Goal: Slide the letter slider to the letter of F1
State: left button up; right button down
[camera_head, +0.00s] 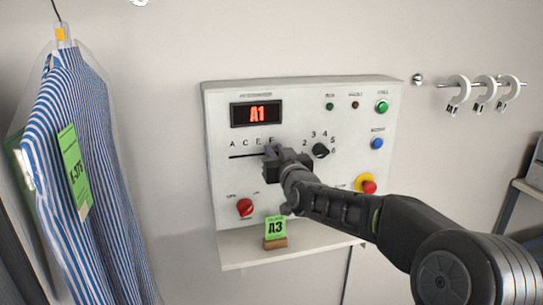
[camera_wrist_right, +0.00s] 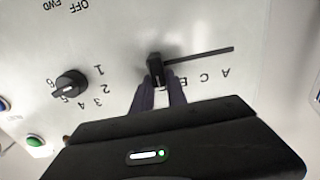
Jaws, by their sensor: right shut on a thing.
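The white control panel (camera_head: 300,96) has a letter slider with a dark slot (camera_head: 243,156) under the letters A, C, E and F. The display (camera_head: 257,113) reads A1 in red. My right gripper (camera_head: 272,153) covers the slot's right end in the head view. In the right wrist view the panel appears upside down. There my right gripper (camera_wrist_right: 160,88) is shut on the black slider knob (camera_wrist_right: 155,70), at the slot's end away from A. The letter beside the knob is partly hidden by a finger. My left gripper is not in view.
A number dial (camera_head: 320,150), a red knob (camera_head: 245,207), a red stop button (camera_head: 368,186) and green and blue buttons are on the panel. A green A3 card (camera_head: 275,230) stands on the shelf (camera_head: 235,251) below. A striped shirt (camera_head: 88,180) hangs at left.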

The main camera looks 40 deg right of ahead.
jog(key=c, duration=1.3)
grip_release()
jog(key=shift+s+d, duration=0.15)
jog(key=shift+d, duration=0.15)
jog(key=shift+a, duration=0.1)
jog(key=b+v, duration=0.1)
jog(key=v, duration=0.6)
jog(key=shift+s+a, duration=0.2)
jog(key=shift+s, duration=0.15)
jog(key=shift+m, duration=0.3)
